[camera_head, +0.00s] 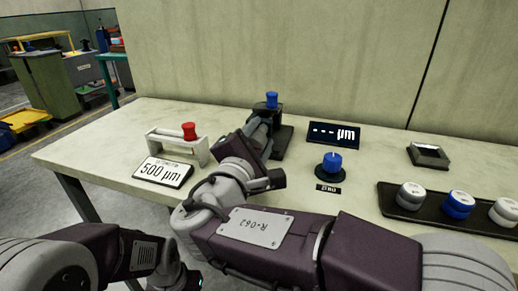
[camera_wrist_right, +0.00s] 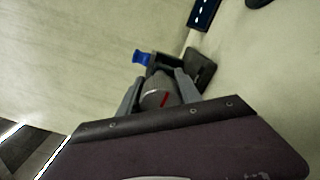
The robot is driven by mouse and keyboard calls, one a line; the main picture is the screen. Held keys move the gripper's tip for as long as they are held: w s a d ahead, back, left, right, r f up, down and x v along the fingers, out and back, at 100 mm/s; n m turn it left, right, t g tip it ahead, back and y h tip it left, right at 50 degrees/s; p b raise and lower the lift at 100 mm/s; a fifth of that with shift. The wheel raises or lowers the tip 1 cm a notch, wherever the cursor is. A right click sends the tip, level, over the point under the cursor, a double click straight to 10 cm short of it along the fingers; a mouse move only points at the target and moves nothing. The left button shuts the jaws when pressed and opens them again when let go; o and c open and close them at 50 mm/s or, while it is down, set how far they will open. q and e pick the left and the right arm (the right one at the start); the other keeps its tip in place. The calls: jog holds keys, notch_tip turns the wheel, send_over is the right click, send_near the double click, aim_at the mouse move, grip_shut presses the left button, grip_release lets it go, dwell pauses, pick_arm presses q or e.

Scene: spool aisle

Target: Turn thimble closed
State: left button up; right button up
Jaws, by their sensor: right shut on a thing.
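A dark micrometer stand (camera_head: 282,142) with a blue knob (camera_head: 272,99) on top stands near the back of the table. The thimble (camera_wrist_right: 157,97) is a grey ribbed cylinder with a red mark on its end, seen in the right wrist view. My right gripper (camera_wrist_right: 158,92) has one finger on each side of the thimble and is shut on it. In the head view this gripper (camera_head: 262,128) is at the stand's front left, and my wrist partly hides the thimble. My left arm shows at the lower left; its fingers are not visible.
A display (camera_head: 333,134) reading dashes and µm stands right of the stand. A blue-topped button (camera_head: 332,162) is before it. A "500 µm" sign (camera_head: 163,172) and a rack with a red knob (camera_head: 189,132) are left. A black tray (camera_head: 384,196) with spools and a small box (camera_head: 429,155) are right.

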jog(key=m+b, duration=0.5)
jog(key=f+m+b, duration=0.1)
jog(key=m+b, duration=0.2)
jog(key=shift+r+m+b, duration=0.15)
jog(key=shift+m+b, duration=0.7)
jog(key=shift+m, duration=0.1)
jog(key=shift+r+m+b, duration=0.1)
jog(key=shift+m+b, duration=0.75)
jog(key=shift+m, duration=0.1)
jog(key=shift+r, duration=0.1)
jog(key=o, duration=1.4)
jog(key=shift+c, duration=0.2)
jog(key=shift+s, duration=0.1)
